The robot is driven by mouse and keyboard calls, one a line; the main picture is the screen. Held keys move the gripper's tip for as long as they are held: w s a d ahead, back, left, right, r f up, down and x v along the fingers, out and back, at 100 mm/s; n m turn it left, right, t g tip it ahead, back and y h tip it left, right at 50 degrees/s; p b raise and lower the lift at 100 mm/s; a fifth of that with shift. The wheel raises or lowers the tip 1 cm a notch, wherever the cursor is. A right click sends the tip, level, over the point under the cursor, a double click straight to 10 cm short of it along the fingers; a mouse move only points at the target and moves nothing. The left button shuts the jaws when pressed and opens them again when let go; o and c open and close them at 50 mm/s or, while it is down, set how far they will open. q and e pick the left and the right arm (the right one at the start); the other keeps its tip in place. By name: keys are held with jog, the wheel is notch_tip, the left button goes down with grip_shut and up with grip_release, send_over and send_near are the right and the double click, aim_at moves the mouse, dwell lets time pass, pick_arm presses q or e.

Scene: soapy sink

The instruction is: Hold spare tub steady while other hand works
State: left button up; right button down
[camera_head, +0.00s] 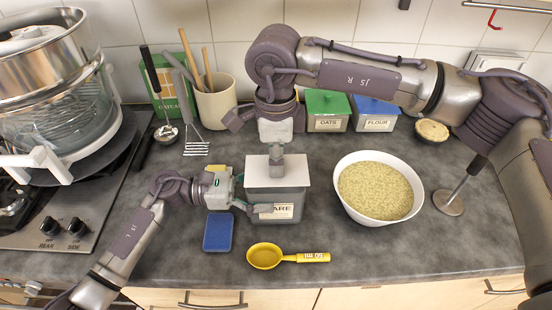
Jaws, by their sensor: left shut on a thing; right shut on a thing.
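The spare tub (292,203) stands on the grey counter, a grey see-through box with a label partly covered, showing "ARE". Its pale lid (293,172) is on top; I cannot tell whether it is fully seated. My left gripper (250,193) reaches in from the left and is shut on the tub's body, one finger across the front beside the label. My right gripper (277,151) points down from above and is shut on the lid's grip at the middle. The tub looks upright. Its inside and far side are hidden.
A white bowl of grainy food (420,190) stands right of the tub. A yellow 60 ml scoop (265,256) and a blue sponge (218,232) lie in front. Green OATS (327,106) and blue FLOUR (375,112) tubs stand behind. A stove with a steamer is left.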

jog(key=shift+r, duration=2)
pick_arm(q)
jog(key=o, duration=1.6)
